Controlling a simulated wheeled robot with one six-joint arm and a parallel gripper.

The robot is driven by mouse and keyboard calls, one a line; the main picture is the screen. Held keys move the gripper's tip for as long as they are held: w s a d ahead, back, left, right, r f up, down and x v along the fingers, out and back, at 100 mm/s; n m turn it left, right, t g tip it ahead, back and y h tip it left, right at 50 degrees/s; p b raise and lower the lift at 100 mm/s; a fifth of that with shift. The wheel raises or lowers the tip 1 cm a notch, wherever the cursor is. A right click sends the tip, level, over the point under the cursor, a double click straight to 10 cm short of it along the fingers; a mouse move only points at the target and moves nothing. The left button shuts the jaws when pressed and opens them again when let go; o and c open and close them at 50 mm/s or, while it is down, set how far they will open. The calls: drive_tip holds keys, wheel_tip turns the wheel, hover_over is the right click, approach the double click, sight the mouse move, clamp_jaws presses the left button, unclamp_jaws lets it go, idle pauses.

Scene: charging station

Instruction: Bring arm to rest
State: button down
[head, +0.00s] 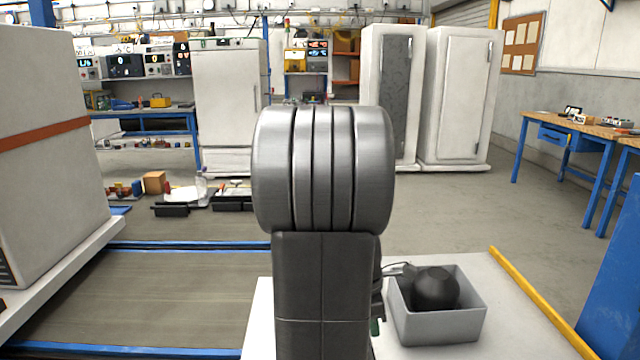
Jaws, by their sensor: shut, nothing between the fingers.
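My arm fills the middle of the head view, with a wide ribbed grey joint above a dark upright link. It is folded up close in front of the camera. I cannot make out my gripper or its fingertips; the arm hides what is behind it. A small dark part shows at the right edge of the link, and I cannot tell what it is.
A grey open bin (437,329) with a dark rounded object (435,289) stands right of my arm. A white cabinet (50,150) is close on the left. A blue-legged workbench (570,135) stands at the right. Open floor (450,205) lies ahead to the right.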

wheel_tip(320, 180, up, 12)
drive_tip(key=a+p, duration=0.2)
drive_tip(key=p, duration=0.1)
drive_tip(key=shift+a+p, duration=0.2)
drive_tip(key=shift+p, duration=0.2)
